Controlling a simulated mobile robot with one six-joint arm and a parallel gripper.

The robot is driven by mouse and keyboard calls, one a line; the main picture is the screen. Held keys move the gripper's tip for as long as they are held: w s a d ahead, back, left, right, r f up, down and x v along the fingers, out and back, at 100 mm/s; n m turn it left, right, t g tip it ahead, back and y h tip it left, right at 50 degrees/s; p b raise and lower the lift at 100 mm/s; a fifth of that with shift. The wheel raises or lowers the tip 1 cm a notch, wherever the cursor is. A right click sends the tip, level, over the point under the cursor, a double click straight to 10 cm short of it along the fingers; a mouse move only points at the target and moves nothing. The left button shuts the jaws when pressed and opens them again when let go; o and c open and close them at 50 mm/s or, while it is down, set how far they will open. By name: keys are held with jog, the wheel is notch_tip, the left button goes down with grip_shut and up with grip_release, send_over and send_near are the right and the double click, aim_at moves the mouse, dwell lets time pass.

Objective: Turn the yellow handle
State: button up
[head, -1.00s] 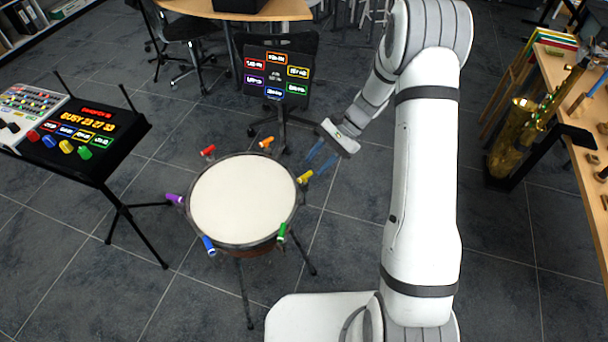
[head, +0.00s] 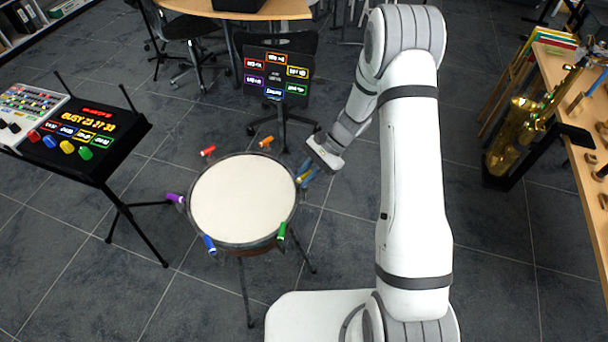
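The yellow handle (head: 302,178) sticks out from the right rim of a round drum (head: 243,200) with a pale head. My gripper (head: 307,174) is at this handle, coming from the upper right. Its two bluish fingers appear on either side of the handle and partly hide it. Whether the fingers press on the handle or stand slightly apart from it is too small to tell.
Other handles ring the drum: red (head: 208,151), orange (head: 266,142), green (head: 281,232), blue (head: 209,244) and purple (head: 175,198). A music stand with colored labels (head: 276,75) stands behind. A console (head: 85,135) is at left, a wooden bench (head: 580,140) at right.

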jog(key=shift+a, duration=0.1)
grip_shut()
jog(key=shift+w+n, duration=0.1)
jog(key=shift+n, duration=0.2)
jog(key=n+g+h+b, duration=0.1)
jog(key=n+g+h, duration=0.1)
jog(key=n, duration=0.1)
jog(key=shift+g, duration=0.3)
jog(key=shift+r+n+g+h+b, duration=0.1)
jog(key=shift+n+g+h+b, duration=0.6)
jog(key=shift+n+h, duration=0.9)
jog(key=shift+n, duration=0.6)
jog(key=o, duration=0.5)
grip_release()
jog(key=v, duration=0.7)
jog(key=shift+w+d+b, duration=0.25)
jog(key=shift+w+b, duration=0.05)
jog(key=shift+b, duration=0.15)
jog(key=shift+r, duration=0.15)
